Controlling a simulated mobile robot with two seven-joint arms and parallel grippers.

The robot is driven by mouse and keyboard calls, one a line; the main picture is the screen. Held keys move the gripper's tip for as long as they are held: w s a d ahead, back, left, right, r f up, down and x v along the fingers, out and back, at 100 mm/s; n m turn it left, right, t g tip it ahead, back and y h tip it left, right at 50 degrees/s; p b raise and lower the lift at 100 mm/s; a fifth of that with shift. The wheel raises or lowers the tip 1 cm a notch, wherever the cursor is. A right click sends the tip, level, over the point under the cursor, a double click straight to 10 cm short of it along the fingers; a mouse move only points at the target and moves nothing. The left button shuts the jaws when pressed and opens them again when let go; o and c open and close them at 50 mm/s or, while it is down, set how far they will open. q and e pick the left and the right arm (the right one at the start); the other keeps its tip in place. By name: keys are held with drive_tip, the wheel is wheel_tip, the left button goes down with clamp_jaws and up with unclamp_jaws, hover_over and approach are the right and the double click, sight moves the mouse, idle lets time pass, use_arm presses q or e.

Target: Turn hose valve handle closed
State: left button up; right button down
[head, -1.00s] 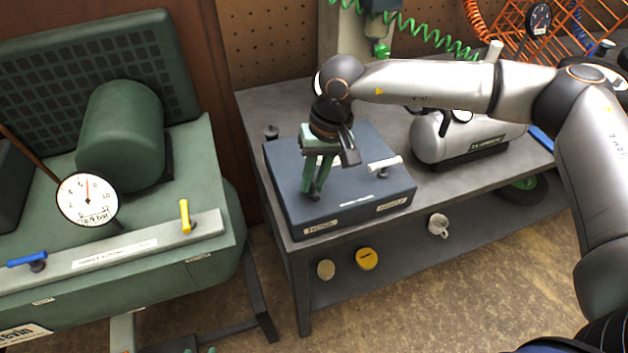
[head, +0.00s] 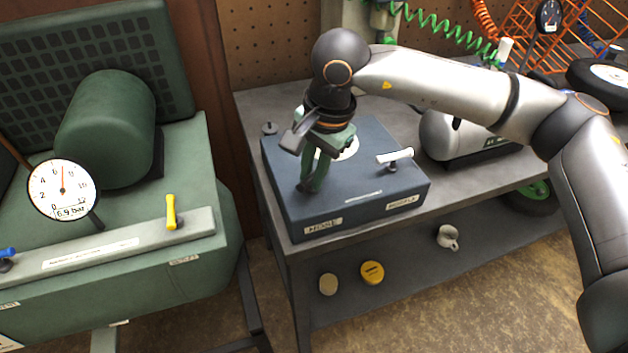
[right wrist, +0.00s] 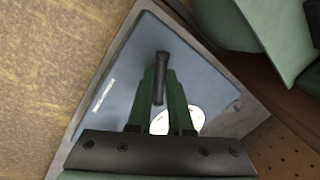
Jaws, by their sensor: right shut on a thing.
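A dark blue-grey valve box (head: 375,165) sits on the grey workbench, with a label that seems to read "HOSE" (head: 323,226) on its front left. My right gripper (head: 311,187) points down at the box's left part, above that label. In the right wrist view, its two green fingers (right wrist: 160,88) are shut on a dark bar-shaped handle (right wrist: 160,70), the hose valve handle. In the head view, the fingers mostly hide this handle. A white handle (head: 394,156) stands on the box's right side, apart from the gripper. My left gripper is not in view.
A round white dial (head: 349,148) lies behind the gripper, partly hidden. A small dark knob (head: 269,129) is at the back left. A silver tank (head: 455,135) stands to the right. A green machine with a gauge (head: 63,189) and yellow handle (head: 171,212) is at left.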

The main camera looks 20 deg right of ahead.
drive_tip(key=m+b, duration=0.1)
drive_tip(key=m, duration=0.1)
drive_tip(key=shift+a+f+m+b, duration=0.1)
drive_tip(key=shift+f+m+b, duration=0.05)
drive_tip(key=shift+m+b, duration=0.2)
drive_tip(key=shift+m+h+b, duration=0.4)
drive_tip(key=shift+m, duration=0.65)
drive_tip(key=shift+w+m, duration=0.1)
drive_tip(key=shift+m, duration=0.7)
drive_tip(key=shift+b, duration=0.3)
drive_tip(key=c, duration=0.8)
unclamp_jaws()
drive_tip(key=shift+c, duration=0.2)
drive_tip(key=shift+r, duration=0.2)
wheel_tip(320, 180, up, 12)
drive_tip(key=s+p, duration=0.1)
drive_tip(key=s, duration=0.1)
drive_tip(key=shift+s, duration=0.25)
